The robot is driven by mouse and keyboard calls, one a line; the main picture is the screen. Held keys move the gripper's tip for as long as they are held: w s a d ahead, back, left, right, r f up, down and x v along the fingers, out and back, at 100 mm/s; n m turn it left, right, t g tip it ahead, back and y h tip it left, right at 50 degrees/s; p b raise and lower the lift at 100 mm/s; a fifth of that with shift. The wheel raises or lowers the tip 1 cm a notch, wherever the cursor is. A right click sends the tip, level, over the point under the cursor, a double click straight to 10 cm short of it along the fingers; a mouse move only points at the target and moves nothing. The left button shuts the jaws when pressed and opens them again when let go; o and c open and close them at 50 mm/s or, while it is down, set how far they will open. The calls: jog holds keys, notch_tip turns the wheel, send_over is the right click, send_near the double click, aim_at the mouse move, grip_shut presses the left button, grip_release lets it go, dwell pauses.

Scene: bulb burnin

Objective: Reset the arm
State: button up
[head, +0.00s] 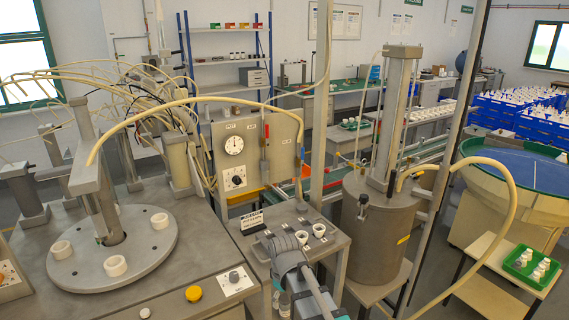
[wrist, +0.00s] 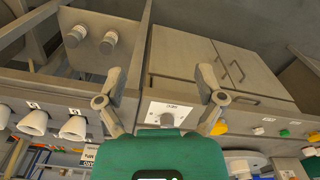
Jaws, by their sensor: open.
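My gripper (wrist: 160,73) is open and shows in the wrist view, with its two grey fingers spread apart and nothing between them. Beyond the fingers is a grey metal cabinet front with a knob on a white plate (wrist: 167,114). In the head view my grey arm rises at the bottom centre in front of a small metal stand (head: 335,243). The fingers cannot be made out there.
White cups (head: 319,230) and a label sign (head: 252,219) are on the stand. A round turntable (head: 80,265) with white rings is at left. A steel drum (head: 378,240) and a hose stand to the right. A green tray (head: 508,268) holds small white-topped items.

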jog(key=s+d+f+m+b, duration=0.1)
jog(key=s+d+m, duration=0.2)
jog(key=d+m, duration=0.2)
jog(key=s+d+f+m+b, duration=0.2)
jog(key=s+d+m, duration=0.1)
jog(key=d, duration=0.9)
jog(key=shift+f+m, duration=0.2)
jog(key=shift+m, duration=0.7)
jog(key=c, duration=0.4)
